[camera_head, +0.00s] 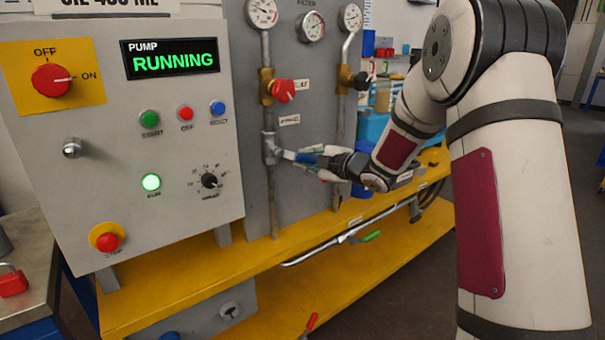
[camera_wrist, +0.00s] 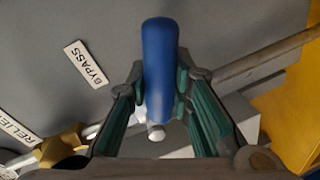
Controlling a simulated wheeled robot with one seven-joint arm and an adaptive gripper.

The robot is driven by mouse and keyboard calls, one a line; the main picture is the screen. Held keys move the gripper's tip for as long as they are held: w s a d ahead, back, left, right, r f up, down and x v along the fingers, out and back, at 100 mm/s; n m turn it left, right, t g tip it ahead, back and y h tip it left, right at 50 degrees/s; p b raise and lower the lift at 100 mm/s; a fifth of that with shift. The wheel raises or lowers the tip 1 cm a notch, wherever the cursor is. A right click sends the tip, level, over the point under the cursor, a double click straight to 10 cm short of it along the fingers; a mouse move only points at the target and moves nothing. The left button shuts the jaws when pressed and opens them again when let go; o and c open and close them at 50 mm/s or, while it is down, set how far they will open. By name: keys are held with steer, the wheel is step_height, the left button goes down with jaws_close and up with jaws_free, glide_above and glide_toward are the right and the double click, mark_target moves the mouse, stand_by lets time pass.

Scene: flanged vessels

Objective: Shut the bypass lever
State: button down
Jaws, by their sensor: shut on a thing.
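The bypass lever has a blue handle (camera_wrist: 160,60), which stands out between the fingers of my gripper (camera_wrist: 160,95) in the wrist view. The fingers are closed against the handle from both sides. In the head view, the lever (camera_head: 287,155) reaches from a grey valve body (camera_head: 271,148) on a vertical pipe out to the right, across the pipe's line. My gripper (camera_head: 318,164) covers much of the handle there. A white BYPASS label (camera_wrist: 87,63) is on the grey panel beside the handle.
A control box (camera_head: 120,200) with a display reading RUNNING stands at left. A red-handled valve (camera_head: 283,90) sits above the lever, with gauges (camera_head: 262,13) higher up. A RELIEF label (camera_wrist: 15,128) shows at lower left of the wrist view. A yellow frame (camera_head: 225,262) runs below.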

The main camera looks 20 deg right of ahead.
steer(key=shift+w+d+r+n+h+b, duration=0.15)
steer(key=shift+r+n+h+b, duration=0.15)
steer(key=shift+r+n+b, duration=0.55)
steer(key=shift+s+d+r+n+h+b, duration=0.15)
steer(key=shift+r+n+h+b, duration=0.15)
steer(key=shift+r+n+b, duration=0.5)
steer(key=shift+w+f+n, duration=0.1)
steer(key=shift+f+n, duration=0.05)
steer(key=shift+n, duration=0.1)
steer(key=c, duration=1.4)
jaws_free()
steer(key=v, duration=1.2)
steer(key=shift+f, duration=0.1)
